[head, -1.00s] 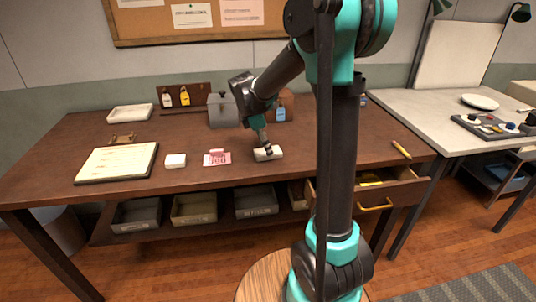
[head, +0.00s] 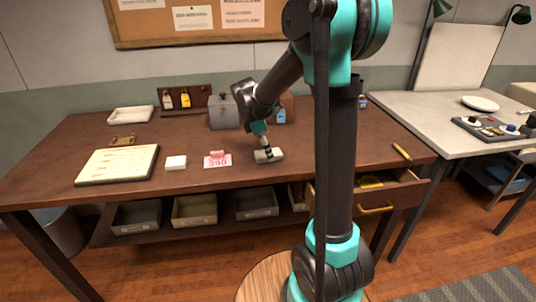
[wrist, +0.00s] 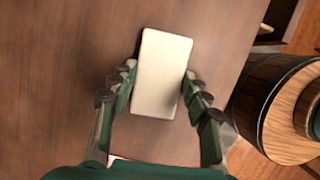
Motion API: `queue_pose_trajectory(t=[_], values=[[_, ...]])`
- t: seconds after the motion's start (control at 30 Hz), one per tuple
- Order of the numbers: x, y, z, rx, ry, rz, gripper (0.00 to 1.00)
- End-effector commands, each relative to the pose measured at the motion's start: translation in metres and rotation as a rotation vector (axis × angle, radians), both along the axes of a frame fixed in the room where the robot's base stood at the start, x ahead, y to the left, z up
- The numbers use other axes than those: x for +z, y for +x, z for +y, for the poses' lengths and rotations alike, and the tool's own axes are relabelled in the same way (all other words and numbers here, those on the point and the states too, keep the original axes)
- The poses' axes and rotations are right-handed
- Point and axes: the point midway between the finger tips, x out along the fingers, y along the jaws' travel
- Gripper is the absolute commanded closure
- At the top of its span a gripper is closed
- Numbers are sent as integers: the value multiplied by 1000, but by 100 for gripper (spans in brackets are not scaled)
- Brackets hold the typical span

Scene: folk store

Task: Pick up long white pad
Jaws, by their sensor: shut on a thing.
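The long white pad (head: 275,156) is on the brown desk, right of the pink card, in the head view. In the wrist view the pad (wrist: 163,72) lies lengthwise between the two fingers, and its full top face shows. My gripper (head: 266,151) is shut on the pad from above, with a finger at each long side; it also shows in the wrist view (wrist: 160,78). I cannot tell whether the pad's underside is clear of the desk.
A pink card (head: 217,161) and a small white block (head: 176,163) lie left of the pad. A notebook (head: 118,165) is farther left. A grey box (head: 223,112) and blue bottle (head: 280,115) stand behind. An open drawer (head: 375,196) sticks out at the right front.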

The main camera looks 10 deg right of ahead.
Motion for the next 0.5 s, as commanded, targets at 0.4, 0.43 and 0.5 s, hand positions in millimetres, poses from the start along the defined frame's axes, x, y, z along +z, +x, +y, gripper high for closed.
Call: queue_pose_trajectory(t=[0.4,0.43,0.5], values=[[35,-1,0,0,0,0,64],[42,0,0,0,0,0,64],[60,-1,0,0,0,0,64]])
